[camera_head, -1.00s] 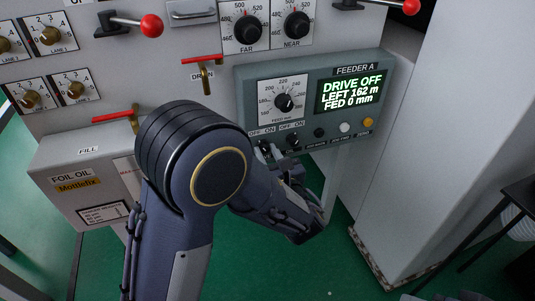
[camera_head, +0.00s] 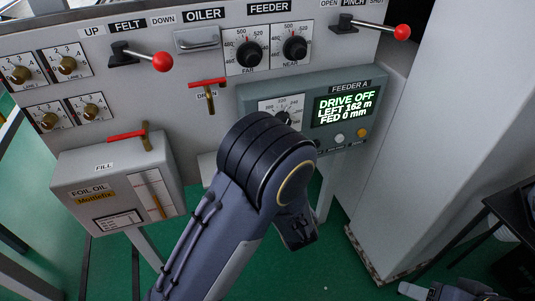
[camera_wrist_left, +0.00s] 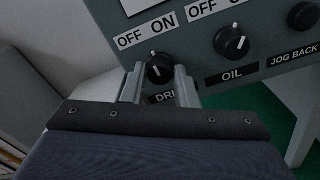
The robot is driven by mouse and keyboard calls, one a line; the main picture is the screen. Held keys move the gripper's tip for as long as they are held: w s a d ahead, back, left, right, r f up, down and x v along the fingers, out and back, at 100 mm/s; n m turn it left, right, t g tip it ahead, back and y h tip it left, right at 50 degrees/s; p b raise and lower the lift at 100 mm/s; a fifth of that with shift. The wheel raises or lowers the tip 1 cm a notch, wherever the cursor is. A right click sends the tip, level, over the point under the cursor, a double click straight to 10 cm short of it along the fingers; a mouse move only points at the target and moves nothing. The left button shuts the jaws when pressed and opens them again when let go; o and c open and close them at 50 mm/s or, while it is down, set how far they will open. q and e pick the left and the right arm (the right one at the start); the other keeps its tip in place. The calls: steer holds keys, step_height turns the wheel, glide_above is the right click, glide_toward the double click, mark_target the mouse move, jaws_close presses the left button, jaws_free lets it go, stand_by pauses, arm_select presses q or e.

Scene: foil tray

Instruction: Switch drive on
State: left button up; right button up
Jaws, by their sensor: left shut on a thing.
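The teal FEEDER A box (camera_head: 372,84) has a lit display (camera_head: 346,107) reading DRIVE OFF, LEFT 162 m, FED 0 mm. In the left wrist view, the black drive knob (camera_wrist_left: 159,68) sits under an OFF / ON label. Its white mark points up and slightly left, towards OFF. My left gripper (camera_wrist_left: 158,84) is shut on this knob, one finger on each side. In the head view my left arm hides the gripper and the knob. Part of what looks like my right gripper (camera_head: 438,291) shows at the bottom edge; its jaws are unclear.
The oil knob (camera_wrist_left: 231,42) is just right of the drive knob, with a JOG BACK label beyond. A red-handled valve (camera_head: 207,83), a red-ball lever (camera_head: 162,62) and the foil oil box (camera_head: 120,184) are left. A grey cabinet (camera_head: 420,130) stands right.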

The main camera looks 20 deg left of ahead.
arm_select(q)
steer(key=shift+m+p, duration=3.3)
steer(key=shift+p, duration=0.5)
steer(key=o, duration=1)
steer(key=v, duration=0.7)
steer(key=shift+s+d+p, duration=0.25)
steer(key=shift+s+p, duration=0.05)
steer(key=shift+s, duration=0.05)
